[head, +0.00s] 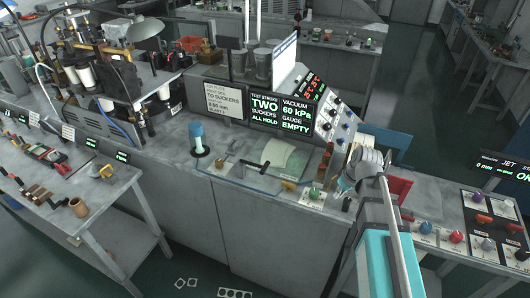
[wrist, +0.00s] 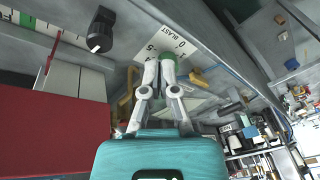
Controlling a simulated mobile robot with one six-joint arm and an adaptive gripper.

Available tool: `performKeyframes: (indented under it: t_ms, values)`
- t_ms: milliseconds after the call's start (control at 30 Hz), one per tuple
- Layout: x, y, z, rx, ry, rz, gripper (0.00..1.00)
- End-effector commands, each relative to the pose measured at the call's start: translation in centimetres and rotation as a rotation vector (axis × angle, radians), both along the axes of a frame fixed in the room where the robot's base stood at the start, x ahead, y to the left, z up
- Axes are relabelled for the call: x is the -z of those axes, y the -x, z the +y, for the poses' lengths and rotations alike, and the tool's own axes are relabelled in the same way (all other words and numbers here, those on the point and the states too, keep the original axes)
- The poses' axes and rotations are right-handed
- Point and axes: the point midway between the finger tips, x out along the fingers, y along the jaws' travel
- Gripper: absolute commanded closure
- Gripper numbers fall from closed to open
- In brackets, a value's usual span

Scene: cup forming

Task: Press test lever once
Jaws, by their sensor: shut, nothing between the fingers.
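My gripper (head: 347,184) is shut and empty, low over the bench edge at right of centre. In the wrist view its closed fingertips (wrist: 162,62) overlap a round green knob (wrist: 168,53) beside a white plate reading BLAST; I cannot tell whether they touch it. A black-handled lever (head: 254,166) lies across the bench in front of the screens, to the left of my gripper and apart from it. I cannot read a label naming it the test lever. The screen (head: 265,108) reads TEST STROKE, TWO SUCKERS, ALL HOLD.
A brown bottle-like item (head: 324,160) stands just left of my gripper. A blue-topped cylinder (head: 197,138) stands farther left. A red bin (head: 398,187) is close on the right. A knob panel (head: 456,237) lies at front right. A black knob (wrist: 99,30) shows in the wrist view.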

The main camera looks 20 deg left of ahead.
Motion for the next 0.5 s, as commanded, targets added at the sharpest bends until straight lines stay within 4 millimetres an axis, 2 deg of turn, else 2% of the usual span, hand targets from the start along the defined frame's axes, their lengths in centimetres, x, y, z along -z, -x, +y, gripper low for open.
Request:
performKeyframes:
  t_ms: [33, 300, 400, 500]
  values:
    - [-2.3, -1.6, 2.4, -0.079, -0.025, -0.022, 1.0]
    - [-8.4, -5.6, 14.3, -0.487, -0.167, -0.176, 1.0]
    - [-10.2, -6.3, 17.8, -0.6, -0.209, -0.227, 1.0]
    - [-11.4, -6.7, 20.5, -0.685, -0.24, -0.269, 1.0]
